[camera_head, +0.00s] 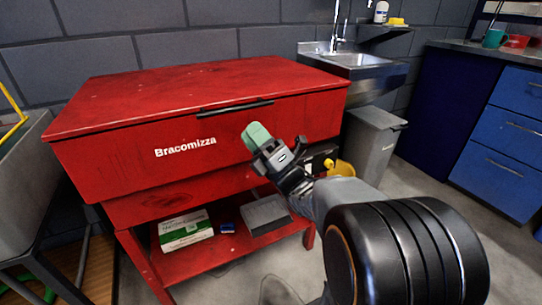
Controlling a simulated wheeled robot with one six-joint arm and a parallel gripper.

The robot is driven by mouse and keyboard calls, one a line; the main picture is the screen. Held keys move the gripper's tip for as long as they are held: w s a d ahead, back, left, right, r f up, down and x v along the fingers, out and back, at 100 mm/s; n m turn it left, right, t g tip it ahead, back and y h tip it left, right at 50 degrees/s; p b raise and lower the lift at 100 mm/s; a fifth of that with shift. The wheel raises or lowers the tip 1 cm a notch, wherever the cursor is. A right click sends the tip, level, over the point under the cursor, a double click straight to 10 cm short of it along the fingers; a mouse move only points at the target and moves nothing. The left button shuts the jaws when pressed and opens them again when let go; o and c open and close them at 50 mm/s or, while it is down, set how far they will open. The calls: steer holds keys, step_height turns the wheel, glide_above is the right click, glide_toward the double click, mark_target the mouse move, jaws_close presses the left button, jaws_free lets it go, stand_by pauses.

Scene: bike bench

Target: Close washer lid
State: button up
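The red washer (110,160) with "Bracomizza" on its front stands against the wall. Its red lid (190,88) lies flat across the top and looks down, with no open gap visible. A long black handle (235,107) runs along the lid's front edge. My gripper (258,137) is in front of the washer's front face, just below the handle's right part. A pale green piece shows at its tip; I cannot tell whether it touches the washer.
A white-green box (185,230) and a grey tray (265,215) sit on the washer's lower shelf. A metal sink (355,62) and a grey bin (370,145) stand to the right. Blue drawers (505,140) are at far right. Open floor lies in front.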

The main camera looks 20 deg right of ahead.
steer(key=v, duration=0.7)
steer(key=shift+s+f, duration=0.2)
steer(key=shift+f, duration=0.05)
steer(key=shift+d, duration=0.1)
